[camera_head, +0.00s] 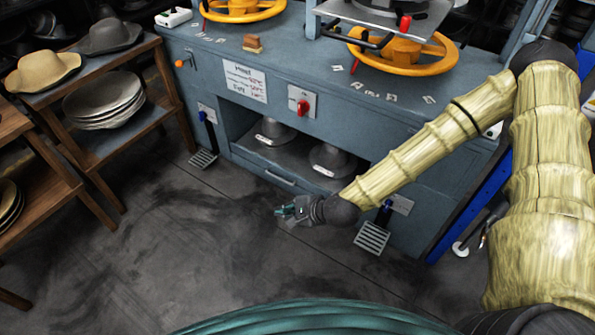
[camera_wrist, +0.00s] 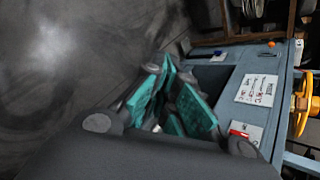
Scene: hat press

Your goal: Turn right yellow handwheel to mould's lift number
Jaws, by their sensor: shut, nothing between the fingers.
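The right yellow handwheel (camera_head: 432,61) lies flat on the blue bench top at the upper right of the head view, with a red knob above it. Number cards lie on the bench around it, too small to read. A mould (camera_head: 332,160) sits on the shelf inside the bench; I cannot read a lift number on it. My gripper (camera_head: 283,210) hangs low in front of the bench, over the floor, well apart from the handwheel. Its teal fingers (camera_wrist: 170,100) show in the wrist view, shut and empty.
The left yellow handwheel (camera_head: 240,10) stands further left on the blue bench (camera_head: 200,70); a wheel also shows in the wrist view (camera_wrist: 303,100). A notice (camera_head: 244,80) and red switch (camera_head: 302,107) are on the bench front. Foot pedals (camera_head: 372,238) stand low. A hat rack (camera_head: 120,125) is at left.

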